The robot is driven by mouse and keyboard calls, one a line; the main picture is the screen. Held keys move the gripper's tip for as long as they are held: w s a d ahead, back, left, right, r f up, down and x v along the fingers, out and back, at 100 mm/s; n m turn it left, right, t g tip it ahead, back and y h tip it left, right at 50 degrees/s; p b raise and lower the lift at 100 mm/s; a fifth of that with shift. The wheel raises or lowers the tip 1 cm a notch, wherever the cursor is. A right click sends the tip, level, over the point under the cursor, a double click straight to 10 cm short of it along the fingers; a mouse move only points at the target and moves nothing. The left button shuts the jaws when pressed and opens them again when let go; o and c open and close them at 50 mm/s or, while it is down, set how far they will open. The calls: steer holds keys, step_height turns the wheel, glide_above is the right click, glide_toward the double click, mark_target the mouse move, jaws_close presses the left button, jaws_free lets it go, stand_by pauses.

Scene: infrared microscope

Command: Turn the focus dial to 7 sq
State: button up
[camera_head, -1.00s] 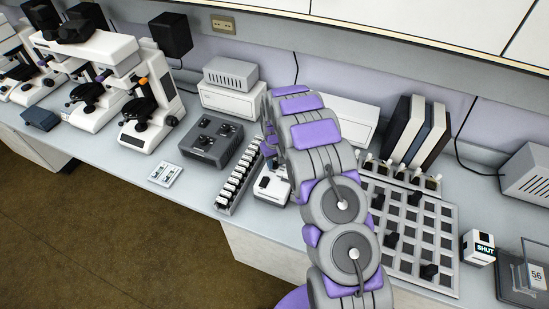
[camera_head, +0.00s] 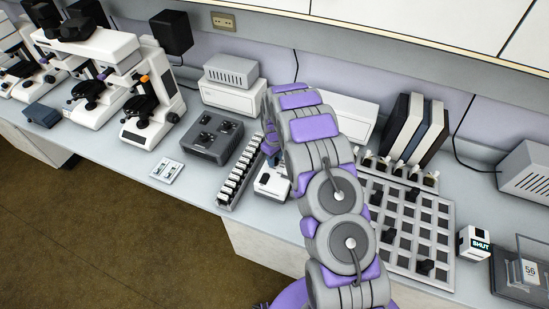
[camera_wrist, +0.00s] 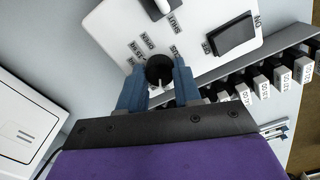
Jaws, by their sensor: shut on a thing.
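The focus dial (camera_wrist: 160,69) is a round black knob on a white control box (camera_wrist: 112,32), seen in the wrist view. A pale pointer or slot shows at the dial's near side. In the head view the white box (camera_head: 268,184) stands on the bench, and my arm hides the gripper and dial.
A dark rocker switch (camera_wrist: 233,36) is on the same box. A row of labelled black-and-white pieces (camera_head: 236,178) runs beside it. A grey knobbed unit (camera_head: 212,137) stands to its left, a gridded tray (camera_head: 409,231) to the right. Microscopes (camera_head: 150,108) stand farther left.

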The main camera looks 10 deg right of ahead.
steer(key=shift+w+r, duration=0.1)
steer(key=shift+w, duration=0.05)
steer(key=o, duration=1)
steer(key=shift+o, duration=0.2)
step_height(320, 180, up, 17)
steer(key=p, duration=0.1)
